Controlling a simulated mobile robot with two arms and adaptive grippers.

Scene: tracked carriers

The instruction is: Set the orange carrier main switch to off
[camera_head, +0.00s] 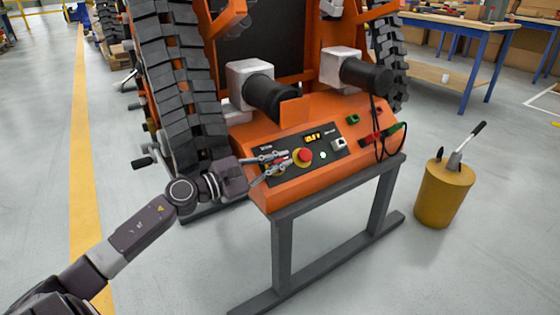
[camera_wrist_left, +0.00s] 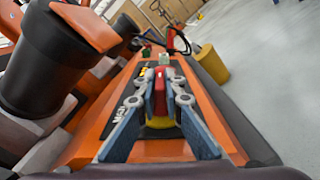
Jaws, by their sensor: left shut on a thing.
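The orange carrier (camera_head: 345,125) stands on dark tracks with a sloping control panel at its front. The main switch (camera_head: 281,157), a red handle on a yellow base, is at the panel's left end, mostly hidden by my left gripper (camera_head: 276,162). In the left wrist view the red handle of the main switch (camera_wrist_left: 160,88) is between the fingers of my left gripper (camera_wrist_left: 160,95), which is shut on it. The handle's exact angle and the switch's markings are hidden. My right gripper is in neither view.
A red mushroom button (camera_head: 304,155) on a yellow ring is just right of my left fingers. A small display (camera_head: 313,137) and a white socket (camera_head: 339,143) sit nearby. A grey stand (camera_head: 330,240) is under the panel. A yellow bin (camera_head: 443,195) stands right.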

